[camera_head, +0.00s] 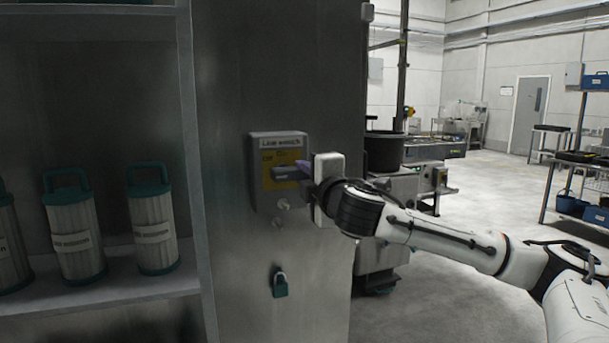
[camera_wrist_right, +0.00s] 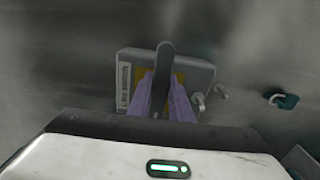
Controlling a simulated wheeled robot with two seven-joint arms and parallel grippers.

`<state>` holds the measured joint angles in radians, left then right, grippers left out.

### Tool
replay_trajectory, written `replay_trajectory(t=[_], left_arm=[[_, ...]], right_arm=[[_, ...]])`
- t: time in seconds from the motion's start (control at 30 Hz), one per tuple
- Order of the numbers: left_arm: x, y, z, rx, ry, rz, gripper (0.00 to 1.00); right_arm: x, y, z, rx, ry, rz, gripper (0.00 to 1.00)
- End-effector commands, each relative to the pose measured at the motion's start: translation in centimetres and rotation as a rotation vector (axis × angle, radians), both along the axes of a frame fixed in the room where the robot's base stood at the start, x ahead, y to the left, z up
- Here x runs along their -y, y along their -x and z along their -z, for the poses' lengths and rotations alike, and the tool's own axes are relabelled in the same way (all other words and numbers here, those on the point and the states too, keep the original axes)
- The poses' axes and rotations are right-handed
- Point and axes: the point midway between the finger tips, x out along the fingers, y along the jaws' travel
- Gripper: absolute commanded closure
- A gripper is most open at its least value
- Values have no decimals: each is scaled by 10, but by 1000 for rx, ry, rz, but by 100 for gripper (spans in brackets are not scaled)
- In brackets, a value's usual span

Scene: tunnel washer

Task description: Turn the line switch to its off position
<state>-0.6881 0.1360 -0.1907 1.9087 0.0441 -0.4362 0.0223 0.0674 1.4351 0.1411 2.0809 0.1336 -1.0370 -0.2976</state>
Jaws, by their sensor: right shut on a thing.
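The line switch (camera_head: 262,205) is a grey box with a yellow plate and a label, mounted on the side of a metal cabinet. It also shows in the right wrist view (camera_wrist_right: 203,74). Its dark handle (camera_head: 286,173) sticks out from the yellow plate; in the right wrist view the handle (camera_wrist_right: 165,62) stands between the fingers. My right gripper (camera_head: 305,170) has come to the switch from the right. Its purple fingers (camera_wrist_right: 163,98) are shut on the handle. The fingers hide part of the yellow plate. My left gripper is not in view.
A teal padlock (camera_head: 280,284) hangs on the cabinet wall (camera_head: 240,290) below the switch, and small pegs (camera_head: 281,205) sit under the box. Filter canisters (camera_head: 153,225) stand on a shelf (camera_head: 110,292) at left. Open floor and machinery lie at right.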

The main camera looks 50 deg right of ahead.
Motion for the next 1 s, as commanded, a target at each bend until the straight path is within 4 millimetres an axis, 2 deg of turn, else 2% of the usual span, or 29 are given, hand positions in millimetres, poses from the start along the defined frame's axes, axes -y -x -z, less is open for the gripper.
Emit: replay_trajectory(t=[0.37, 0.4, 0.5, 0.8, 1.0], left_arm=[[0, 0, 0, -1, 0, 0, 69], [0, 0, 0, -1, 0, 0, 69], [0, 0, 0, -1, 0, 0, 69], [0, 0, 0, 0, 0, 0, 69], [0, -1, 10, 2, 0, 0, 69]], right_arm=[[2, 0, -2, -4, 14, 6, 100], [2, 0, -2, -4, 14, 6, 80], [2, 0, -2, -3, 12, 5, 63], [0, 0, -1, -2, 8, 2, 62], [-6, 7, 3, -2, 5, -2, 62]])
